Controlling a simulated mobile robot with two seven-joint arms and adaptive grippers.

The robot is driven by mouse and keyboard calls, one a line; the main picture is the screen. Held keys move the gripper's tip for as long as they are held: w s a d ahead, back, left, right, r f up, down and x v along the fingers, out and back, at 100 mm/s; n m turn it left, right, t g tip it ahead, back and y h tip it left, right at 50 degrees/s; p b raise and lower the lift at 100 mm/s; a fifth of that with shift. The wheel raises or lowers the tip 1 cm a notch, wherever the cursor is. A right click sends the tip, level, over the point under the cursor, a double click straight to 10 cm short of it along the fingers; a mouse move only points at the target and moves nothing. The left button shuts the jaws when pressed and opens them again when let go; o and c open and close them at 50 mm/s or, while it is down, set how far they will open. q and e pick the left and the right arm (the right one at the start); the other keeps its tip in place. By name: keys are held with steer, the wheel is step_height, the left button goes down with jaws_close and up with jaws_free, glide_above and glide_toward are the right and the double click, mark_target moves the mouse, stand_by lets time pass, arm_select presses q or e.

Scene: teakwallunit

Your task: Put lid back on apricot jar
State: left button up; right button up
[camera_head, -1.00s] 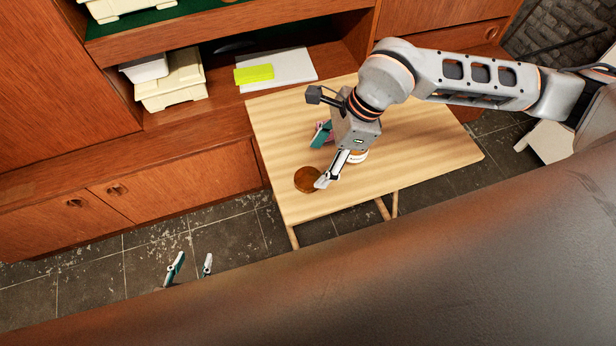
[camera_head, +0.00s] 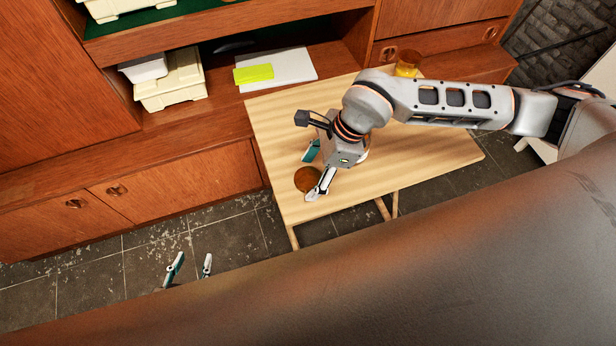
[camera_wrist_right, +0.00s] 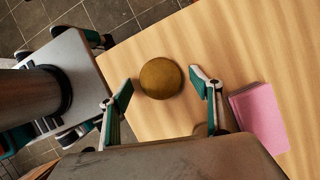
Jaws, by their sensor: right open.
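A round brown disc, which looks like the lid (camera_head: 308,180), lies flat near the front left edge of the wooden table. In the right wrist view the lid (camera_wrist_right: 160,78) shows between the two fingers. My right gripper (camera_head: 311,173) is open, with one finger on each side of the lid; the fingers look apart from it. An amber-orange jar (camera_head: 407,65) shows at the back right behind my right arm; its lower part is hidden. My left gripper (camera_head: 190,263) is open and empty, low at the left above the floor.
The wooden table (camera_head: 280,130) has bare room left of my right arm. A pink block (camera_wrist_right: 258,117) lies beside the right gripper's finger in the wrist view. A yellow-green item (camera_head: 254,74) and white board (camera_head: 296,66) lie on the cabinet shelf. Cream bins (camera_head: 172,88) stand at left.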

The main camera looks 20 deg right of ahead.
mark_target(312, 178)
steer(key=c, duration=0.8)
steer(key=shift+r, duration=0.1)
steer(key=shift+c, duration=0.2)
step_height(312, 178, up, 20)
steer(key=p, duration=0.1)
